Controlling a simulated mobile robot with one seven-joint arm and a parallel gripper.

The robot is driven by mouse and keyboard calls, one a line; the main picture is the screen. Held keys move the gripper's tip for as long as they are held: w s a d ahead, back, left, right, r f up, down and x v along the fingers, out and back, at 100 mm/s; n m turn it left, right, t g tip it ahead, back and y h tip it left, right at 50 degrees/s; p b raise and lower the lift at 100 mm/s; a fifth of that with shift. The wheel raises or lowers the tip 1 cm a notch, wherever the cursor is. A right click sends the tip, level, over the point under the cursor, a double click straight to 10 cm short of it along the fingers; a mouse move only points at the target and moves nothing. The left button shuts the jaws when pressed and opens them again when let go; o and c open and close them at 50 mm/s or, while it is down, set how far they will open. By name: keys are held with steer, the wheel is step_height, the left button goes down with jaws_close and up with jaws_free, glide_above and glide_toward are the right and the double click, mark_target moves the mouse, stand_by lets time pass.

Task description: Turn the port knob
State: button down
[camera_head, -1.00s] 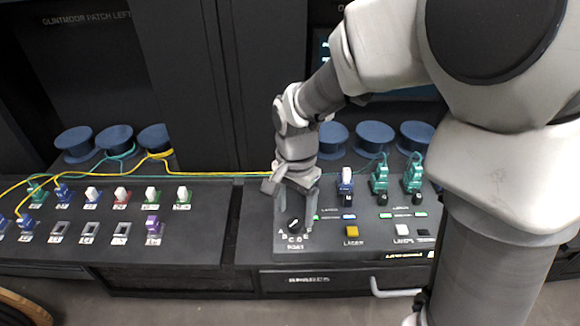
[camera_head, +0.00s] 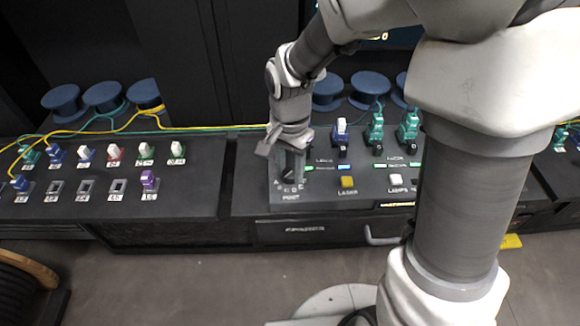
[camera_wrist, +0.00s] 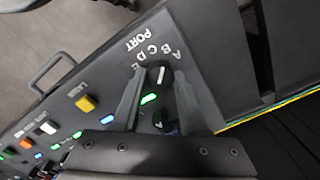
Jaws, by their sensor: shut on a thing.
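The port knob (camera_wrist: 154,77) is a black dial with a white pointer line, beside the letters A to E and the word PORT (camera_wrist: 143,40) on the dark console panel. In the wrist view, the pointer's upper end lies toward the letter arc, near A and B; the exact letter is hard to tell. My gripper (camera_wrist: 158,80) has one finger on each side of the knob and is shut on it. In the head view, my gripper (camera_head: 288,165) points down over the knob, largely hiding it.
A yellow laser button (camera_head: 347,182) and a white lamp button (camera_head: 396,179) sit right of the knob. Blue and green connectors (camera_head: 376,133) stand behind them. Yellow and green fibres (camera_head: 205,130) run along the console's back. A drawer handle (camera_head: 378,238) juts out below.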

steer(key=shift+n, duration=0.3)
steer(key=n, duration=0.3)
steer(key=shift+n+p, duration=0.35)
steer(key=shift+n, duration=0.05)
steer(key=n, duration=0.4)
steer(key=shift+r+n+p, duration=0.1)
steer(key=shift+n+p, duration=0.2)
steer(key=shift+p, duration=0.1)
steer(key=n+p, duration=0.1)
steer(key=n, duration=0.3)
steer(key=n+p, duration=0.1)
steer(key=n, duration=0.3)
steer(key=shift+p, duration=0.3)
steer(key=shift+n, duration=0.5)
steer(key=shift+c, duration=2.2)
jaws_free()
